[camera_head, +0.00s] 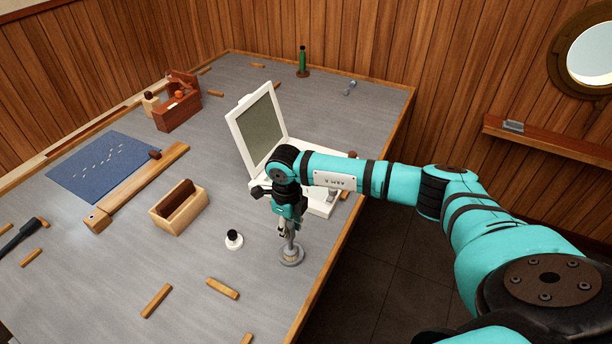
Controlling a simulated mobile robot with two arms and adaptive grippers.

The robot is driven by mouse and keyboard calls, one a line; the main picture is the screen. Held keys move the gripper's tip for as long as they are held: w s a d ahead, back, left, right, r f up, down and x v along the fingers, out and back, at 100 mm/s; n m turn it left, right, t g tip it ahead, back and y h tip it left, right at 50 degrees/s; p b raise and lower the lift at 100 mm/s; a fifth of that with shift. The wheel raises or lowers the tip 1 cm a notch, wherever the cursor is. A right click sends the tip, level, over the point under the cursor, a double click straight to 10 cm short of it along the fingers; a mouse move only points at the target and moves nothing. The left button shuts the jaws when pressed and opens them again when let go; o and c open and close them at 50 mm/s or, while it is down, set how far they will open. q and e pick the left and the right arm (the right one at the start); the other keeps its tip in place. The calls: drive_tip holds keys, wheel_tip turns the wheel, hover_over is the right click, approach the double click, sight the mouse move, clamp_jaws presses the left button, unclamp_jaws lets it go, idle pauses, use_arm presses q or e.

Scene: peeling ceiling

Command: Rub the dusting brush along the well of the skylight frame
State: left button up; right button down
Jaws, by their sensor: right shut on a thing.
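The white skylight frame (236,122) stands on the table with its glazed lid raised. Its lower part (318,208) with the well is mostly hidden behind my right arm. My right gripper (287,228) points down in front of the frame, at the table's right side. It is shut on a slim upright thing, apparently the dusting brush (290,238), above a round grey base (291,256). The gripper covers much of it, and I cannot make out bristles or whether it touches the base. My left gripper is not in view.
A wooden box (165,225), a white disc with a black knob (233,242) and loose wood strips (222,289) lie left of my gripper. A blue mat (90,180), tool caddy (178,118) and green bottle (302,60) are farther off.

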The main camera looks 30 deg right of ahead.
drive_tip(key=shift+r, duration=0.1)
drive_tip(key=shift+r+p, duration=1.8)
drive_tip(key=shift+r, duration=1.15)
drive_tip(key=shift+f, duration=0.1)
